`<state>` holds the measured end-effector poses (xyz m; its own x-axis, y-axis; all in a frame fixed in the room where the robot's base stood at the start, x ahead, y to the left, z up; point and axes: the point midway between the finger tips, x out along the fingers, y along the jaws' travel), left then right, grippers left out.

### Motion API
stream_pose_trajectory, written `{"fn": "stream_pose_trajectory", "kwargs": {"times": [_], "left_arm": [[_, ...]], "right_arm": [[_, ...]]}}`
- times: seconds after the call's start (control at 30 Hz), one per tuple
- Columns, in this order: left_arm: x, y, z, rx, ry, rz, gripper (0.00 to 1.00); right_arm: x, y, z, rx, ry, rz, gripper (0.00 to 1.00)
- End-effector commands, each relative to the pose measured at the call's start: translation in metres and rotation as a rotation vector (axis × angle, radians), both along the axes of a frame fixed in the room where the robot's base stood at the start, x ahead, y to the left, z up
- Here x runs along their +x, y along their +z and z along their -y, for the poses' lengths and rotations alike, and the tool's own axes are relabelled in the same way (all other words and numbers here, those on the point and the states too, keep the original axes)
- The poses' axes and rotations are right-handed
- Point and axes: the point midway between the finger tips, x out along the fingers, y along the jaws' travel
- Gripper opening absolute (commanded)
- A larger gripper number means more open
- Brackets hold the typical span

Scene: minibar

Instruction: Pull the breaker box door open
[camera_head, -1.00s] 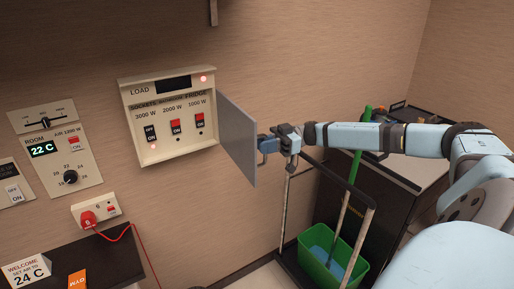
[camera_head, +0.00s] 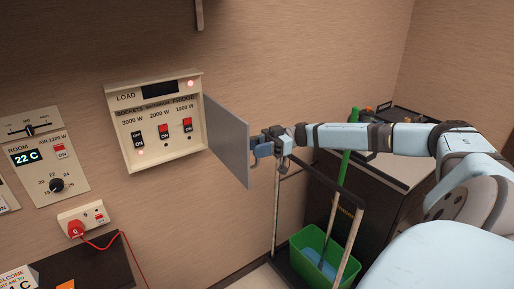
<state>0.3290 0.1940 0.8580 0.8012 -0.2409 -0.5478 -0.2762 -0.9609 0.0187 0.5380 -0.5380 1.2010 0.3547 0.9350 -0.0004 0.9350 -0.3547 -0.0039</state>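The breaker box (camera_head: 158,166) is on the wall left of centre, with a row of switches and a dark display. Its grey door (camera_head: 226,140) stands swung open on the right side, its face angled away from the wall. My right gripper (camera_head: 262,149) is at the outer edge of the door, against or very close to it. Whether its fingers are closed on the door cannot be made out. My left gripper is not in view.
A room thermostat panel (camera_head: 44,160) and a socket with a red plug (camera_head: 76,228) are on the wall at left. A dark shelf (camera_head: 92,266) is below. A green bucket (camera_head: 308,238) and a trolley with poles stand below my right arm, before a dark cabinet (camera_head: 322,190).

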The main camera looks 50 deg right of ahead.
Motion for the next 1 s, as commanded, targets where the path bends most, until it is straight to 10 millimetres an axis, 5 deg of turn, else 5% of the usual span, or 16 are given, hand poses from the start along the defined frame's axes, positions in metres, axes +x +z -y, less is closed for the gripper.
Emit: {"fn": "stream_pose_trajectory", "kwargs": {"times": [0.23,0.7,1.0], "left_arm": [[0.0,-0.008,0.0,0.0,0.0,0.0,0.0],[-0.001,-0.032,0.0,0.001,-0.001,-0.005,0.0],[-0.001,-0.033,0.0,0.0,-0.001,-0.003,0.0]], "right_arm": [[-0.008,-0.002,0.021,-0.003,-0.002,-0.001,0.37],[-0.043,-0.002,0.113,-0.002,-0.002,-0.001,0.37],[-0.049,0.0,0.13,0.0,0.0,0.0,0.37]]}}
